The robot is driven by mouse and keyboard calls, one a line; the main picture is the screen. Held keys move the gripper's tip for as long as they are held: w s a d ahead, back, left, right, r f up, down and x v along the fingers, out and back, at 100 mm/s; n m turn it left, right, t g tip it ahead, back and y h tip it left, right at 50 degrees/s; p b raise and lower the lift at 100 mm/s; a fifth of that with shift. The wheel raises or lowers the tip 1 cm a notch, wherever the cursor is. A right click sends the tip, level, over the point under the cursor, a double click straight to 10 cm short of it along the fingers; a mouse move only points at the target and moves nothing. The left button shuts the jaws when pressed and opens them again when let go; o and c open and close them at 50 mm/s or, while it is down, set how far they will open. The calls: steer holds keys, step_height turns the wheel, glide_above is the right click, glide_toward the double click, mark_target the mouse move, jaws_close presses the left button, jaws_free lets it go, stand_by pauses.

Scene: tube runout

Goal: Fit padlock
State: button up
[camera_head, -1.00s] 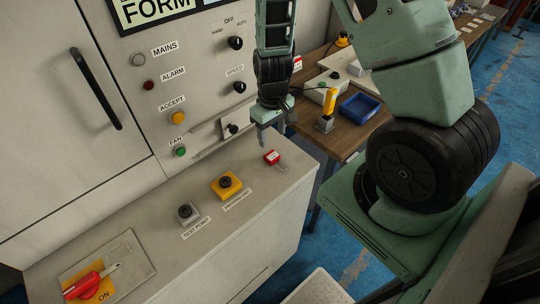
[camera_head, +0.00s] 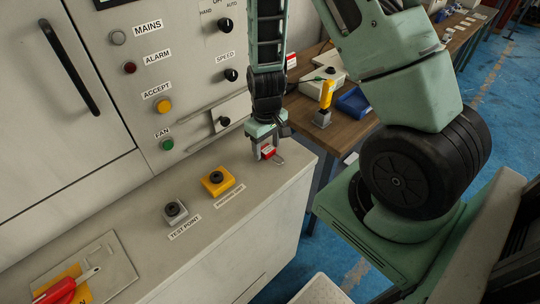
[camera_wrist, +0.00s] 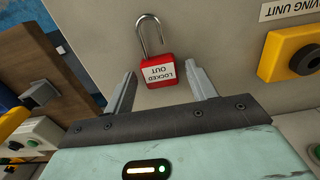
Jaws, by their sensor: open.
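A red padlock (camera_head: 268,152) with a white "LOCKED OUT" label lies on the pale cabinet ledge near its right end. In the wrist view the padlock (camera_wrist: 160,71) has its metal shackle pointing away from my gripper. My gripper (camera_head: 262,149) is low over the ledge at the padlock. In the wrist view my gripper's fingers (camera_wrist: 161,80) are apart, with the padlock's body between or just beyond their tips; contact cannot be told.
A yellow button box (camera_head: 217,183) and a grey test-point box (camera_head: 174,212) stand on the ledge left of the padlock. The control panel with knobs (camera_head: 225,25) rises behind. A wooden bench (camera_head: 305,110) with a blue bin (camera_head: 354,103) is beyond the ledge's right end.

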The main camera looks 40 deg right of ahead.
mark_target(267, 149)
steer(key=shift+c, duration=0.3)
steer(key=c, duration=0.8)
steer(key=shift+o, duration=0.2)
steer(key=shift+r, duration=0.15)
step_height(267, 149, up, 6)
steer(key=p, duration=0.5)
